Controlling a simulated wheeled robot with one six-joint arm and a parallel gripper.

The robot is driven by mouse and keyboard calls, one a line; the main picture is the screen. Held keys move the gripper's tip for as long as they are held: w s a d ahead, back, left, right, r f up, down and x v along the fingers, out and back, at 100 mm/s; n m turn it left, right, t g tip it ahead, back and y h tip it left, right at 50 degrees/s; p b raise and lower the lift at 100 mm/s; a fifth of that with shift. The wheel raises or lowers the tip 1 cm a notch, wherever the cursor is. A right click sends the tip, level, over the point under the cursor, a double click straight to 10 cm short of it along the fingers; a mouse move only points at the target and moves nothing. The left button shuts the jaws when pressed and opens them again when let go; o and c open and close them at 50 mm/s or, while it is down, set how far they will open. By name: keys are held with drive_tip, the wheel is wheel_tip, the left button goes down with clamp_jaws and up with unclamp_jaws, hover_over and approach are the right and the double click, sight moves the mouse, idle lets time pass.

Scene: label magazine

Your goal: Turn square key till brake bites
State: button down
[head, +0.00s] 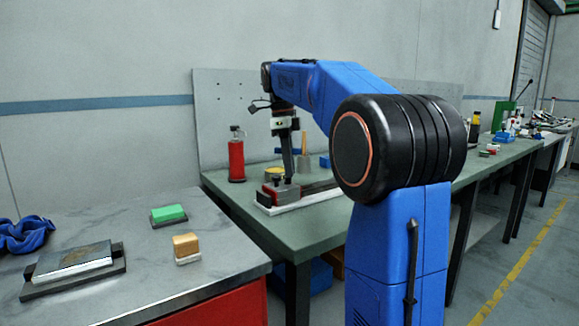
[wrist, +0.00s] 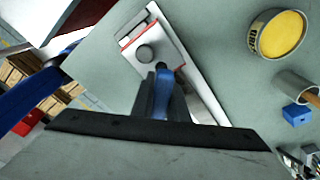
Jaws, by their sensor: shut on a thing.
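My gripper (wrist: 158,88) is shut on a narrow blue piece (wrist: 165,80), which looks like the handle of the square key. The fingers and the handle hide the rest of the key, so I cannot tell whether its end sits in a socket. In the head view my gripper (head: 288,178) points down over the label magazine (head: 272,194), a red and grey block on a white base on the green bench. The wrist view shows the magazine (wrist: 170,42) with a dark round knob (wrist: 145,53) just beyond the fingertips. The brake itself cannot be made out.
A yellow-topped tin (wrist: 278,35), a grey cup (wrist: 297,88) and a blue block (wrist: 296,115) stand right of the magazine in the wrist view. A red bottle (head: 236,160) stands at the bench's back left. A grey table (head: 140,250) with small blocks adjoins at left.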

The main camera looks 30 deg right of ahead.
drive_tip(key=shift+f, duration=0.15)
drive_tip(key=shift+m, duration=1.5)
drive_tip(key=shift+m, duration=0.7)
drive_tip(key=shift+a+m+y, duration=0.1)
drive_tip(key=shift+m+y, duration=0.2)
drive_tip(key=shift+m, duration=0.5)
